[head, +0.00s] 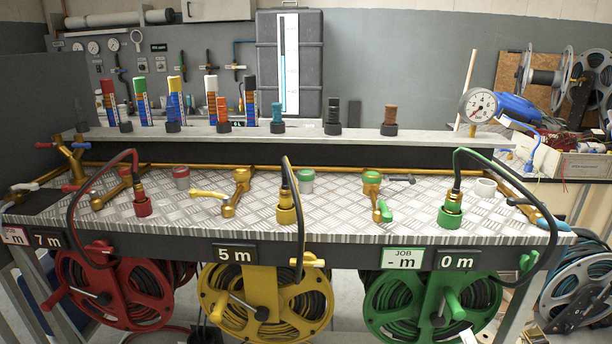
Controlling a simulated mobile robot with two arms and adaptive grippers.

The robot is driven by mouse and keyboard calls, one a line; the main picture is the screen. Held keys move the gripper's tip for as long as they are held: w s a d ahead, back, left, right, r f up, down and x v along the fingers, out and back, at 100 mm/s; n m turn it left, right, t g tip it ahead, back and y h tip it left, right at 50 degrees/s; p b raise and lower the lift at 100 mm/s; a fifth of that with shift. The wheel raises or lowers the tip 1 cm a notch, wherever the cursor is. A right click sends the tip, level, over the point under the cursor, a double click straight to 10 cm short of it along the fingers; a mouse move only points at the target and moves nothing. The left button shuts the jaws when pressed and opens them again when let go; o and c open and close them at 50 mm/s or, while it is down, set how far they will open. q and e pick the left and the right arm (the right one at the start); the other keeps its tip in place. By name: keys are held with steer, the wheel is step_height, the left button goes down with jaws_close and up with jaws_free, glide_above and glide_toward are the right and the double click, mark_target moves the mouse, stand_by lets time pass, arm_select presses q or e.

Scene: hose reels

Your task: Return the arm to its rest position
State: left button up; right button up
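Neither of my arms nor grippers shows in the head view. A metal tread-plate bench (330,220) spans the picture. Three hose reels hang below its front edge: red (120,292), yellow (262,302) and green (432,308). Black hoses rise from the reels to a red fitting (143,206), a yellow fitting (286,210) and a green fitting (450,212) on the bench. Labels on the front edge read 7 m (47,241), 5 m (235,253) and 0 m (458,260). A green-edged JOB card (403,259) sits beside the 0 m label.
Brass valves with yellow (208,194) and green (385,212) levers stand on the bench. A rear shelf (300,133) carries several nozzles and coloured tubes. A pressure gauge (478,106) stands at right. The space above the bench front is clear of arms.

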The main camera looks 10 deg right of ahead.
steer(key=s+a+f+n+g+y+p, duration=0.1)
steer(key=s+a+f+n+g+p, duration=0.15)
steer(key=f, duration=0.65)
steer(key=s+a+f+n+g+y+p, duration=0.1)
steer(key=s+a+f+n+g+p, duration=0.2)
steer(key=f, duration=0.6)
steer(key=s+a+f+n+g+y+p, duration=0.1)
steer(key=s+a+f+n+g+p, duration=0.25)
steer(key=f, duration=0.65)
arm_select(q)
steer(key=s+a+f+g+p, duration=0.1)
steer(key=s+a+p, duration=0.2)
steer(key=s, duration=1.5)
steer(key=p, duration=0.4)
steer(key=shift+f, duration=0.25)
arm_select(e)
steer(key=s+a+f+n+g, duration=0.2)
steer(key=s+a+f, duration=0.1)
steer(key=s, duration=0.6)
steer(key=s+a+f+n+g+y, duration=0.1)
steer(key=s+a+f+n+g, duration=0.1)
steer(key=s, duration=0.7)
steer(key=s+a+f+n+g, duration=0.3)
steer(key=s+a+f, duration=0.2)
steer(key=s, duration=0.4)
steer(key=shift+s+f, duration=0.2)
steer(key=shift+f, duration=0.25)
arm_select(q)
steer(key=shift+w, duration=0.1)
